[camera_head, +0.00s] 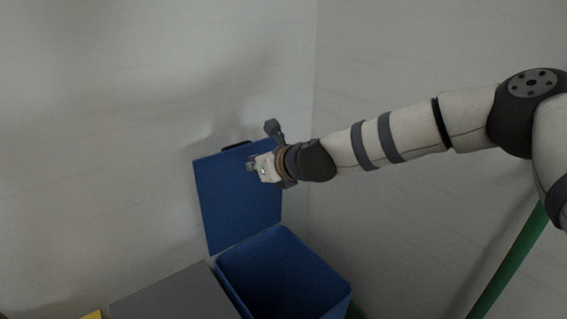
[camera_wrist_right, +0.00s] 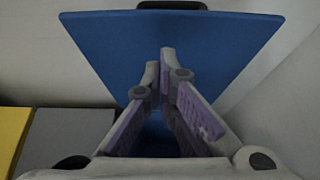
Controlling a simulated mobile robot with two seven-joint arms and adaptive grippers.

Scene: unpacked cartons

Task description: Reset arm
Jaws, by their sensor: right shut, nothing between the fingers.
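My right arm reaches in from the right in the head view. Its gripper (camera_head: 254,168) is in front of the raised blue lid (camera_head: 236,205) of a bin. In the right wrist view the gripper (camera_wrist_right: 160,62) has its purple-padded fingers close together at the tips, with nothing held. The lid also fills the upper middle of that view (camera_wrist_right: 100,45). Whether the gripper touches the lid cannot be told. My left gripper does not show.
The open blue bin (camera_head: 325,283) stands below the lid. A grey box top (camera_head: 175,295) is left of it, and a yellow thing (camera_head: 93,315) is at the bottom edge. Pale walls meet in a corner behind. A green pole (camera_head: 510,262) leans at the right.

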